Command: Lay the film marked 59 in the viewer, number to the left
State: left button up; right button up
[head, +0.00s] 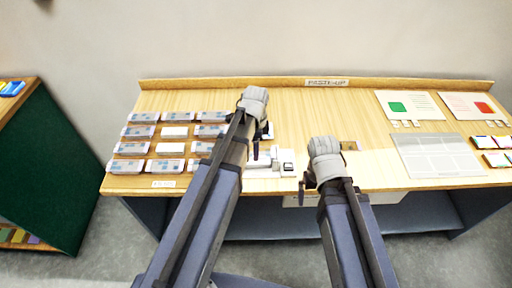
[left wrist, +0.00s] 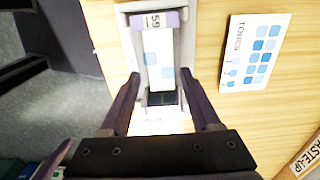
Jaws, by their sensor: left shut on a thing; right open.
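The film marked 59 (left wrist: 155,55) is a pale strip with blue squares and a lilac end bearing the number. In the left wrist view it lies lengthwise over or in the grey-white viewer (left wrist: 187,38), its number at the end that is left in the head view. I cannot tell if it rests on the viewer's bed. My left gripper (head: 263,152) is at the viewer, its fingers on either side of the film (left wrist: 160,75), shut on it. My right gripper (head: 308,184) is open and empty near the front edge.
Rows of film boxes (head: 144,132) stand left of the viewer. A grey gridded sheet (head: 438,156) and cards with green (head: 398,106) and red squares lie at the right. The back middle of the table is clear.

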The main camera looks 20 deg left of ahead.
pick_arm(q)
jog(key=shift+f+b, duration=1.45)
jog(key=shift+f, duration=0.4)
jog(key=o, duration=1.4)
jog(key=shift+r, duration=0.2)
notch_tip(320, 180, up, 8)
jog(key=p, duration=0.8)
jog(key=shift+f, duration=0.2)
jog(key=shift+f, duration=0.15)
notch_tip(320, 180, down, 8)
jog(key=b, duration=0.8)
jog(key=shift+r, duration=0.45)
